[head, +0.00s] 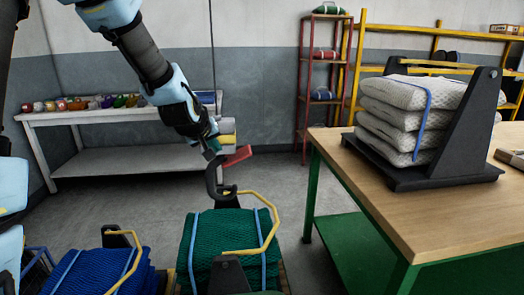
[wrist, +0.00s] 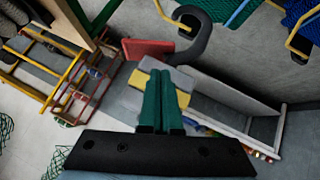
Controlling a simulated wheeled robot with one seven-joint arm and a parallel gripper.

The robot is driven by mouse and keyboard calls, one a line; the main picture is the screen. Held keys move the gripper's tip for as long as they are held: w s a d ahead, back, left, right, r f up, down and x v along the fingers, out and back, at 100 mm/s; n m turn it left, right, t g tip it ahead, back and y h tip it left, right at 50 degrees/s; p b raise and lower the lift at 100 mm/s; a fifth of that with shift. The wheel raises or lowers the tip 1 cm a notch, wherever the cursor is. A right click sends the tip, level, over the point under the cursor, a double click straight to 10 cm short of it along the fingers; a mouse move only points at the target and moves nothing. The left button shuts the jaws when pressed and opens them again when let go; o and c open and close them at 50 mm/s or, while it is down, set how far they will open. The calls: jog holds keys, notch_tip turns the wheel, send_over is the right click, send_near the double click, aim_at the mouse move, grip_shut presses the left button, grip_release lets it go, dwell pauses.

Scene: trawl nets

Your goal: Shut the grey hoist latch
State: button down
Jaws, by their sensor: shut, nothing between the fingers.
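A dark curved hook (head: 212,180) hangs below a grey hoist block with a yellow band (head: 227,139), in front of my arm's end. A flat red flap (head: 237,156), which looks like the latch, juts out sideways at the hook's top, away from its tip, so the hook's mouth stands open. In the wrist view I see the hook (wrist: 205,38), the red flap (wrist: 146,48) and the block (wrist: 180,80). My gripper (head: 211,146) is shut and empty beside the block; its green fingers (wrist: 160,76) overlap the block in the wrist view. I cannot tell whether they touch it.
Below the hook is a green net stack (head: 205,240) with a yellow bent handle (head: 272,228); a blue net stack (head: 92,270) is at left. A wooden-topped table (head: 375,205) with pale nets (head: 400,120) stands right. A white bench (head: 120,157) is behind. Open floor lies between.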

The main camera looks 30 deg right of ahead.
aim_at(243, 155)
jog(key=shift+h, duration=0.4)
jog(key=d, duration=0.4)
jog(key=shift+s+d+r, duration=0.25)
jog(key=shift+s, duration=0.1)
jog(key=p+x, duration=0.2)
jog(key=x, duration=0.8)
jog(key=shift+a+p, duration=0.1)
jog(key=shift+p, duration=0.2)
